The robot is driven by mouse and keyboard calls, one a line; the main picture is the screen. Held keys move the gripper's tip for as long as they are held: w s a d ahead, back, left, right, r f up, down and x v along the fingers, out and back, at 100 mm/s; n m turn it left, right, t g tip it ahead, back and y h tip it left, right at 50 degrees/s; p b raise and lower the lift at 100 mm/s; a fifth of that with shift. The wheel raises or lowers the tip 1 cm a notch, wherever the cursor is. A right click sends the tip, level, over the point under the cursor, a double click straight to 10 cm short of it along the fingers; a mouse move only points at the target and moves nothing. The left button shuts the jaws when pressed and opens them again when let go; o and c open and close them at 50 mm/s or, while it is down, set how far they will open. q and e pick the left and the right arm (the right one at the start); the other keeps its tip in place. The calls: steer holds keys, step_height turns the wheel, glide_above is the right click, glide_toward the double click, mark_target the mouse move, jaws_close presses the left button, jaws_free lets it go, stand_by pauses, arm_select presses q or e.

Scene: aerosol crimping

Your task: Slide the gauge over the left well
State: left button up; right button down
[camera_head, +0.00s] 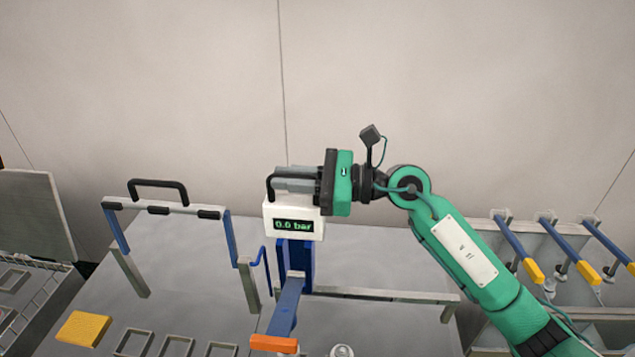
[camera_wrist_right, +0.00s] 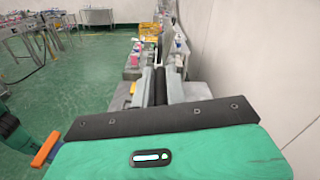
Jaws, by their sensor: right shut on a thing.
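The gauge (camera_head: 299,213) is a white box with a green "0.0 bar" display and a black handle (camera_head: 270,186) on top. It sits at the blue upright (camera_head: 302,262) of a press with an orange-tipped lever (camera_head: 274,343). My right gripper (camera_head: 282,182) comes in from the right, level, and is shut on the gauge's handle. In the right wrist view its grey fingers (camera_wrist_right: 160,72) close around a dark bar. My left gripper is not in view. I cannot make out the left well.
A frame with a black handle (camera_head: 158,184) and blue legs stands left. A yellow block (camera_head: 83,328) and several empty square frames (camera_head: 176,346) lie front left. A round clear-topped thing (camera_head: 342,351) shows at the bottom edge. Several blue levers with yellow grips (camera_head: 587,272) stand right.

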steer(key=c, duration=1.8)
jaws_free()
steer(key=shift+r, duration=0.1)
steer(key=o, duration=0.3)
steer(key=shift+a, duration=0.1)
steer(key=shift+o, duration=0.2)
steer(key=shift+w+a, duration=0.1)
steer(key=shift+d+f+b, duration=0.25)
steer(key=shift+d+b, duration=0.1)
steer(key=shift+d, duration=0.15)
steer(key=b+v, duration=0.5)
steer(key=v, duration=0.8)
steer(key=shift+r+b, duration=0.15)
steer(key=shift+b, duration=0.15)
